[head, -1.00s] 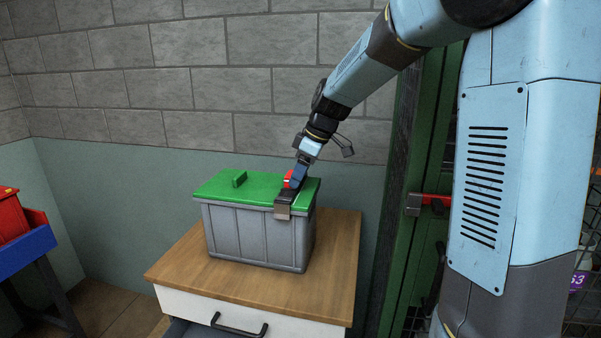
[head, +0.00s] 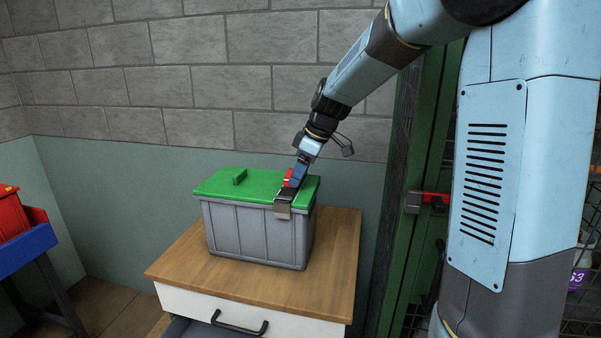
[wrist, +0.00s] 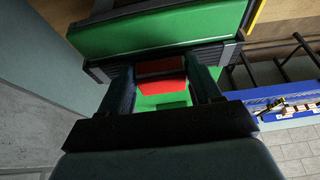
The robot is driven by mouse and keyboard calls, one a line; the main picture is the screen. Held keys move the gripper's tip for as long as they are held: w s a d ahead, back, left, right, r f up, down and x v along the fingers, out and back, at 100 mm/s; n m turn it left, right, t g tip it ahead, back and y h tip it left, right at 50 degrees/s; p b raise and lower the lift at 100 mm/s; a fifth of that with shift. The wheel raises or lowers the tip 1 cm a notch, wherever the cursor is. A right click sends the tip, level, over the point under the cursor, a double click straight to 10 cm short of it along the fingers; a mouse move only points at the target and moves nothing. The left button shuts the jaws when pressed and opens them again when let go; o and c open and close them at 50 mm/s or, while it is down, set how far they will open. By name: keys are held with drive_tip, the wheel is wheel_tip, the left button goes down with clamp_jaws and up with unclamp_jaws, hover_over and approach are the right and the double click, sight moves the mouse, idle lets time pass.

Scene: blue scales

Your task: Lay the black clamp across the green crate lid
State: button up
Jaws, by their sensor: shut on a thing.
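In the wrist view the red part (wrist: 162,86) sits between my two dark fingers, with the green lid (wrist: 150,35) beyond. Whether the clamp rests fully on the lid is unclear.
The crate stands on a wooden-topped cabinet (head: 190,262) with a drawer and black handle. A block wall (head: 200,85) is behind. A green post (head: 405,200) with a red-and-grey fitting stands to the right.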

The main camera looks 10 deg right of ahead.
drive_tip(key=o, duration=1.2)
drive_tip(key=shift+r, duration=4)
